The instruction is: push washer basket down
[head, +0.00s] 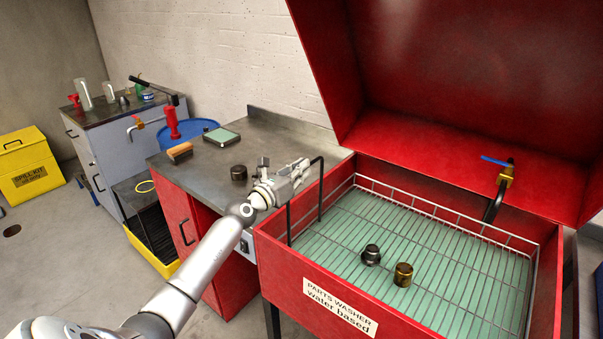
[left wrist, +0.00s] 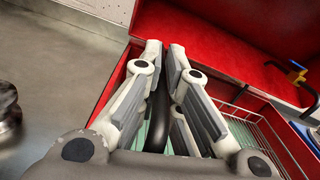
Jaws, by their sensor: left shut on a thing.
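The wire washer basket (head: 440,207) sits inside the red parts washer (head: 290,265), its grid over a pale green floor or liquid. A black handle (head: 321,188) rises at the basket's left end. My left gripper (head: 302,172) is at the top of this handle, shut on it. In the left wrist view the black handle (left wrist: 176,100) lies between the fingers. A dark metal part (head: 371,254) and a brass-coloured part (head: 403,274) stand in the basket. My right gripper is out of view.
The washer's raised red lid (head: 450,70) stands behind, and a tap with a blue lever (head: 505,175) hangs over the back right. Left of the washer, a steel bench (head: 250,165) holds a dark part (head: 239,173), a brush (head: 180,152) and a green-topped box (head: 221,137).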

